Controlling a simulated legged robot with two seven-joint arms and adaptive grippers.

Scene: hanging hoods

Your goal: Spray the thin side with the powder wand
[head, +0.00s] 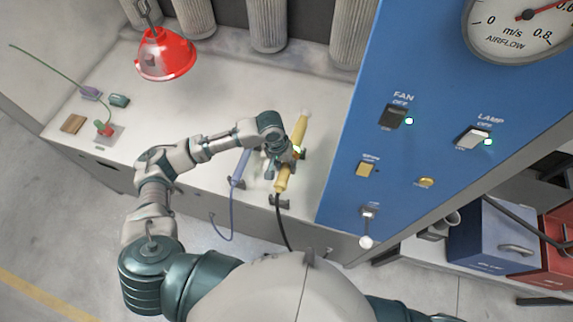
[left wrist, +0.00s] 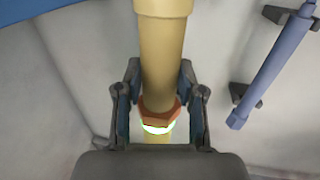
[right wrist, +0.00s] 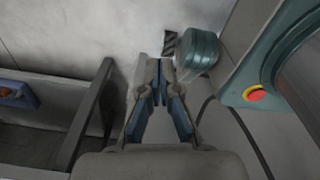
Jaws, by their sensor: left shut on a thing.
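My left gripper (head: 282,160) is shut on the yellow powder wand (head: 300,130) near the front edge of the booth floor. In the left wrist view the wand (left wrist: 163,60) runs between both fingers, with an orange collar and a glowing green-white ring by the palm. A dark hose trails from its lower end. A red hood (head: 165,55) hangs from a hook at the upper left, apart from the wand. It has paler patches; I cannot tell which side is thin. My right gripper (right wrist: 158,85) is shut and empty in the right wrist view.
A blue wand (head: 241,166) lies beside the yellow one. Pale filter cylinders (head: 267,25) line the back. A blue panel (head: 345,130) with FAN and LAMP switches stands right. Small blocks (head: 120,100) and a green-wired clamp (head: 104,128) sit at left. The floor's middle is clear.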

